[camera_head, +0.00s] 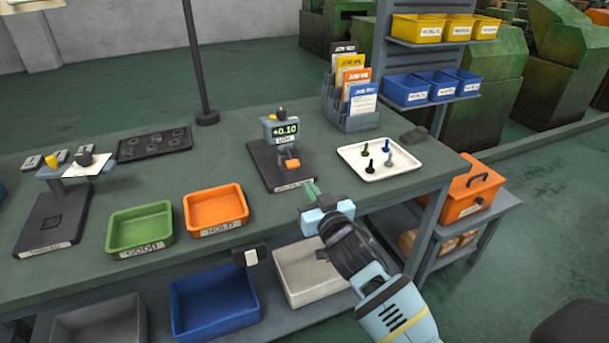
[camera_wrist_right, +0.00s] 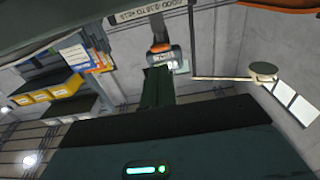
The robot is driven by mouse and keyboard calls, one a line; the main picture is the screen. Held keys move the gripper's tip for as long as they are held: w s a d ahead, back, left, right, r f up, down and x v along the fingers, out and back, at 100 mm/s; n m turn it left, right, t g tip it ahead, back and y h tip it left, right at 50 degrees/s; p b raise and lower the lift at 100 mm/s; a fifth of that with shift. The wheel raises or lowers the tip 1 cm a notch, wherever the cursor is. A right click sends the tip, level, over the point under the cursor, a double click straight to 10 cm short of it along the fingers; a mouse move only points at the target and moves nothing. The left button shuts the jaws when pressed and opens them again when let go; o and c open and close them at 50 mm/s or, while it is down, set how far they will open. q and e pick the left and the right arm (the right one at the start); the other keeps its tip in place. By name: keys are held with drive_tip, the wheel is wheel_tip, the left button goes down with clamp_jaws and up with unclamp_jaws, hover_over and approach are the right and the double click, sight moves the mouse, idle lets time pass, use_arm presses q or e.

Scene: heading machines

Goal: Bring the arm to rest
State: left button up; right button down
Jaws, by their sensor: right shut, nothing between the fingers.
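My right arm comes in from the lower right of the head view. Its gripper (camera_head: 311,192) is shut and empty, with the greenish fingers together over the bench's front edge. It is in front of the display gauge (camera_head: 283,128) and left of the white tray (camera_head: 350,150). In the right wrist view the narrow closed fingers (camera_wrist_right: 157,88) point up the picture and hold nothing. My left gripper is in neither view.
The green bin (camera_head: 140,226) and orange bin (camera_head: 216,208) stand on the bench left of the gripper. Below are a blue bin (camera_head: 214,302) and a pale bin (camera_head: 310,272). An orange toolbox (camera_head: 470,196) sits on a side stand at right.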

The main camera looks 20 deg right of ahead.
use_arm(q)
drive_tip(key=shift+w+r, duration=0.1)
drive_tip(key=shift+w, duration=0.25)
use_arm(e)
drive_tip(key=shift+s+f, duration=0.3)
drive_tip(key=shift+s, duration=0.05)
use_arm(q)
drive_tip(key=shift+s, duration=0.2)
